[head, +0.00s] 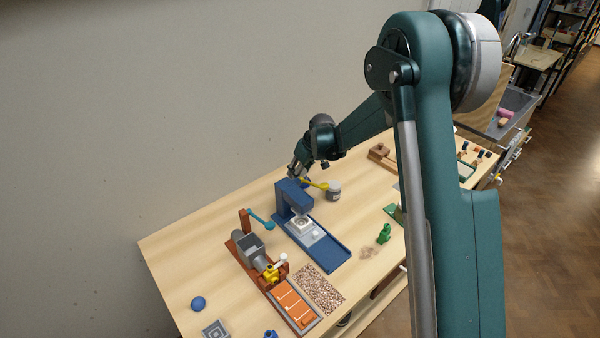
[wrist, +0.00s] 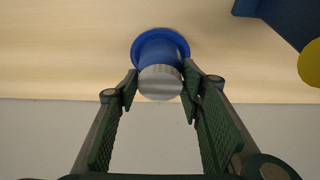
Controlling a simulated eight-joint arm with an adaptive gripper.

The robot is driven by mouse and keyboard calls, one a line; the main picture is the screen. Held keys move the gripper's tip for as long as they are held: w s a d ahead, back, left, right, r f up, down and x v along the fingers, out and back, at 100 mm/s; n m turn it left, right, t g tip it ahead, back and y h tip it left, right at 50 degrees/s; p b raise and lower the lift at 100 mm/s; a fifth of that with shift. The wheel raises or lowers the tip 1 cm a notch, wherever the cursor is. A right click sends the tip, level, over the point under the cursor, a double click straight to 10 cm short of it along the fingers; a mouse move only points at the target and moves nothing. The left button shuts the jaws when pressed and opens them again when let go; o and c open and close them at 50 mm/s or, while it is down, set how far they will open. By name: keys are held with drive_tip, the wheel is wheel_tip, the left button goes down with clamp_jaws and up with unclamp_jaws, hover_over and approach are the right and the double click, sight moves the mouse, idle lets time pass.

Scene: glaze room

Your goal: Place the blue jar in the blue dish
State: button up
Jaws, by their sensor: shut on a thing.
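The blue jar (wrist: 157,52) has a grey lid (wrist: 160,82) and shows between my fingertips in the wrist view. My gripper (wrist: 160,90) is shut on it near the lid. The round blue dish (wrist: 137,44) shows as a rim around the far end of the jar, so the jar is lined up with it. I cannot tell whether the jar's base touches the dish. In the head view my gripper (head: 298,172) is at the table's far side, behind the blue press; the jar and dish are mostly hidden there.
A blue press (head: 290,194) with a yellow handle (head: 314,184) stands close to my gripper; part of it shows at the wrist view's upper right. A grey pot (head: 333,193) is beside it. An orange-based machine (head: 245,240) and a blue ball (head: 198,303) are nearer.

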drive_tip(key=o, duration=1)
drive_tip(key=shift+r, duration=0.1)
drive_tip(key=shift+r+p, duration=0.4)
drive_tip(key=shift+p, duration=0.15)
drive_tip(key=shift+v, duration=5.95)
